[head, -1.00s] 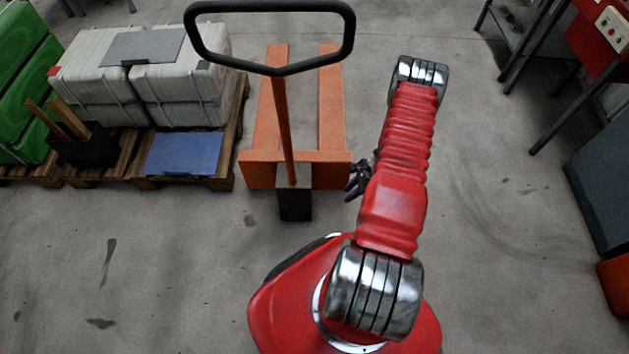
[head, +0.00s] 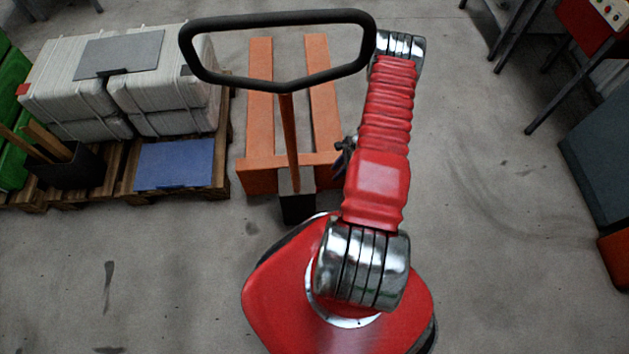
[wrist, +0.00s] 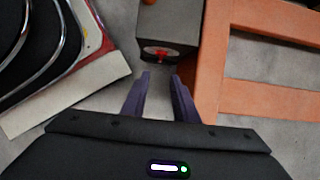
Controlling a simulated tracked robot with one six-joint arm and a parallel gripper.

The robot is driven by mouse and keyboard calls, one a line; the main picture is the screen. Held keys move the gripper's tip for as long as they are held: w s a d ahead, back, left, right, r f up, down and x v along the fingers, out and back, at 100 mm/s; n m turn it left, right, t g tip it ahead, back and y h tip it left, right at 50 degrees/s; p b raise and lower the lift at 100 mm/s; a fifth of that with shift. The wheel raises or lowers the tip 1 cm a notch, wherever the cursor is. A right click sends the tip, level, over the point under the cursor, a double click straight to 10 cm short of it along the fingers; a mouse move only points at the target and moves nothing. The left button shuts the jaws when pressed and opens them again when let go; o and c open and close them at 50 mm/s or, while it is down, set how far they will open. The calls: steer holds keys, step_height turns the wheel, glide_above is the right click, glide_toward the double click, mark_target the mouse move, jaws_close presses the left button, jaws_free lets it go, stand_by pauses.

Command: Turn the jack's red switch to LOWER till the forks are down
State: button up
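The orange pallet jack stands ahead in the head view, its bare forks (head: 325,90) pointing away and its black loop handle (head: 277,18) toward me. A dark box (head: 297,200) sits at the foot of its handle post. In the wrist view this box (wrist: 168,20) shows a small red switch (wrist: 161,55) on a round pale-rimmed plate; its setting is too small to read. My gripper (wrist: 160,76) is open and empty, its two dark fingers apart just short of the switch. In the head view my gripper (head: 345,152) is partly hidden by my arm, right of the jack.
Pallets at left carry wrapped white sacks (head: 160,90), a blue sheet (head: 175,163) and a black bin (head: 70,170). A red machine (head: 590,25) and a dark grey block (head: 600,150) stand at right. The floor between is clear.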

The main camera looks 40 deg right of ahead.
steer(key=shift+w+a, duration=0.1)
steer(key=shift+w, duration=0.15)
glide_toward(318, 190)
steer(key=shift+x, duration=3.25)
steer(key=shift+w, duration=0.15)
jaws_close()
